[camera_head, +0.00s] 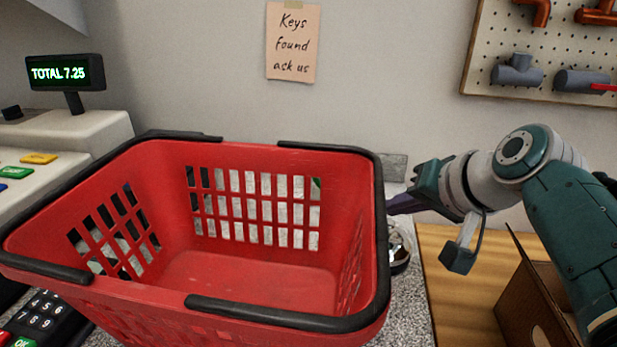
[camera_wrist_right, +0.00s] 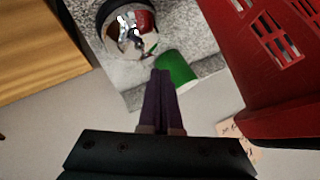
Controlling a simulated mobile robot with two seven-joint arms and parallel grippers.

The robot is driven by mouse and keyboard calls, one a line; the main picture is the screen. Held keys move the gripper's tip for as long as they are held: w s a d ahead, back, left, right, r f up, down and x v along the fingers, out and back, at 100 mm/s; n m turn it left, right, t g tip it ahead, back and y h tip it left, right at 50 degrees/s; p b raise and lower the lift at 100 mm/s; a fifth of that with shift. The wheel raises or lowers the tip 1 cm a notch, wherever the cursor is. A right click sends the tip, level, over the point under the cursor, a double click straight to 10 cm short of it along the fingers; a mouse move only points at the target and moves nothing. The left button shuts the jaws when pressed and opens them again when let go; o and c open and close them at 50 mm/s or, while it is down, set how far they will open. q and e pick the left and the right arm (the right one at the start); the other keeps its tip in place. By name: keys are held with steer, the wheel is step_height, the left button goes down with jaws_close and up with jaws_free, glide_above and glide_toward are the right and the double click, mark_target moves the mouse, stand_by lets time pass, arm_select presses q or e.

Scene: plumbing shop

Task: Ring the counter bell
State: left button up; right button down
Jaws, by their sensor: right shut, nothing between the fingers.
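The counter bell is a shiny chrome dome on a black base. In the right wrist view the bell (camera_wrist_right: 130,28) shows at the upper left, beyond my fingertips, on the speckled grey counter. In the head view only part of the bell (camera_head: 399,250) shows, behind the right edge of the red basket. My right gripper (camera_head: 394,208) is shut and empty, up behind the basket's right rim, with its tips partly hidden. Its closed dark purple fingers (camera_wrist_right: 160,76) are apart from the bell in the picture. My left gripper is in neither view.
A large empty red basket (camera_head: 250,270) with black handles fills the counter's middle. A green object (camera_wrist_right: 177,68) lies close to my fingertips in the wrist view. A cash register (camera_head: 60,135) stands left. A cardboard box (camera_head: 535,310) sits on the wooden surface (camera_head: 450,290) at right.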

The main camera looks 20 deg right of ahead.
steer(key=shift+f, duration=0.1)
stand_by(0.4)
steer(key=shift+f, duration=0.3)
steer(key=shift+f, duration=0.2)
stand_by(0.4)
steer(key=shift+r, duration=0.1)
steer(key=shift+r+p, duration=0.55)
steer(key=shift+p, duration=0.05)
